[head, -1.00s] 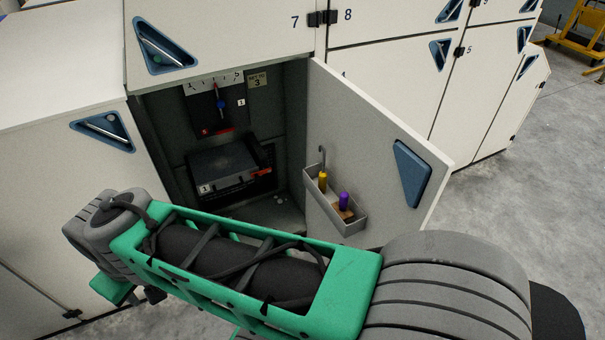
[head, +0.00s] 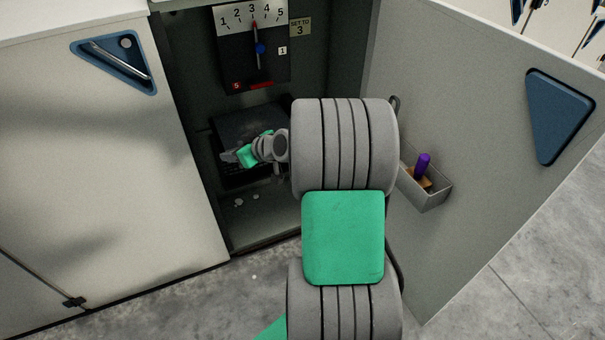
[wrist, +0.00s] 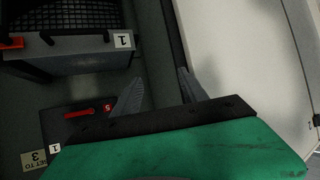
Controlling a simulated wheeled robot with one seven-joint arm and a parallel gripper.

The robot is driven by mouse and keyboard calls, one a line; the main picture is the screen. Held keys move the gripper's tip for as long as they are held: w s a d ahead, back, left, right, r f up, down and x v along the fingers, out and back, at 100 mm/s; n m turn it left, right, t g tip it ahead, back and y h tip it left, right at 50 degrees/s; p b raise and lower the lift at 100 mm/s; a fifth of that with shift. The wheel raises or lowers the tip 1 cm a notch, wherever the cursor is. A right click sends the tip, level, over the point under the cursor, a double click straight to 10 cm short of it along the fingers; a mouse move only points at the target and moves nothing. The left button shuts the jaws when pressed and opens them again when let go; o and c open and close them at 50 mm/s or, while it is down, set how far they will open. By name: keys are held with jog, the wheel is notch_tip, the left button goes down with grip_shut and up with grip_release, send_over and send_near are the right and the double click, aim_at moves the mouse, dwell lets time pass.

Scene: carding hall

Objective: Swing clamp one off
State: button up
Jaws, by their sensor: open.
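A dark box with a mesh top (wrist: 85,25) sits low in the open cabinet. It carries a white "1" label (wrist: 123,41) at one front corner, and a red piece (wrist: 12,42) shows at its other side in the wrist view. I cannot tell which part is clamp one. My gripper (wrist: 158,80) is open, with nothing between its fingers, beside the labelled end of the box and apart from it. In the head view my gripper (head: 230,156) is inside the cabinet in front of the box (head: 245,121), hiding part of it.
A panel with a 1-to-5 scale (head: 251,14) has its pointer near 3; a red lever (head: 262,85) marked 5 sits at its lower edge. The open door (head: 480,130) bounds the right side and holds a tray (head: 432,197) with a purple-handled item. White cabinet wall bounds the left.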

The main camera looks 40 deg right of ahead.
jog(key=s+d+f+m+t+h+b, duration=0.4)
jog(key=d+f, duration=0.4)
jog(key=d, duration=0.4)
jog(key=s+d+f+m+t+h+b, duration=0.1)
jog(key=s+d+f+t+h+b, duration=0.15)
jog(key=d+f+b, duration=0.7)
jog(key=w+d+r+p, duration=0.2)
jog(key=w+d, duration=0.2)
jog(key=w, duration=0.4)
jog(key=shift+d+r+m+g+h, duration=0.15)
jog(key=shift+r+m+g+h, duration=0.1)
jog(key=shift+m+g+h, duration=0.15)
grip_shut()
